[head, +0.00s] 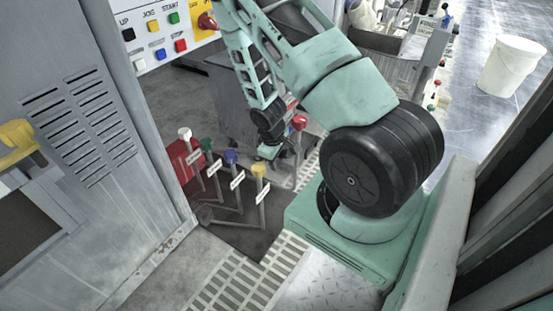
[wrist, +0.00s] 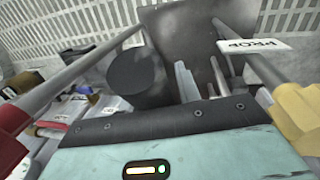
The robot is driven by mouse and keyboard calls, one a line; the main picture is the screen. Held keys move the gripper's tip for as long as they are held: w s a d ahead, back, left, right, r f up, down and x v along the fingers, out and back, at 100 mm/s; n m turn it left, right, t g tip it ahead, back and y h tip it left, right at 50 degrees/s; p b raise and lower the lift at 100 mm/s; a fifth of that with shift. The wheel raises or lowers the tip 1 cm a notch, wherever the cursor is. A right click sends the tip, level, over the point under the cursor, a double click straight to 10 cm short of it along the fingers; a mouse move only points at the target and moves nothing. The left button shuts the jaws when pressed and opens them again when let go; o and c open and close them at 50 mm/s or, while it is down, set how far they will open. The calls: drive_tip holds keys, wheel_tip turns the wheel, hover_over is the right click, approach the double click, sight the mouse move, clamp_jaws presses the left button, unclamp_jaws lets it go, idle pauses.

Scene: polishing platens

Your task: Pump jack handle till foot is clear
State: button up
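A row of upright levers rises from the floor, with white (head: 184,133), green (head: 206,144), blue (head: 231,156), yellow (head: 258,170) and red (head: 299,122) knobs, most with white labels. I cannot tell which, if any, is the jack handle. My gripper (head: 268,152) hangs between the yellow and red knobs. In the wrist view the red knob (wrist: 12,130) is at the left and the yellow knob (wrist: 298,108) at the right, each on a grey rod. A mint finger piece (wrist: 185,82) shows between; the finger gap is unclear. No jack foot is identifiable.
A grey cabinet (head: 90,90) stands left, with a button panel (head: 160,35) above. A red box-like part (head: 182,160) sits behind the levers. The wrist view shows a black cylinder (wrist: 137,75) and dark plate (wrist: 187,38). A white bucket (head: 511,65) stands far right on open floor.

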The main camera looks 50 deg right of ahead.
drive_tip(key=shift+o, duration=1.2)
drive_tip(key=a+r+p, duration=0.3)
drive_tip(key=r+p, duration=0.5)
drive_tip(key=r, duration=0.9)
drive_tip(key=shift+s+a, duration=0.15)
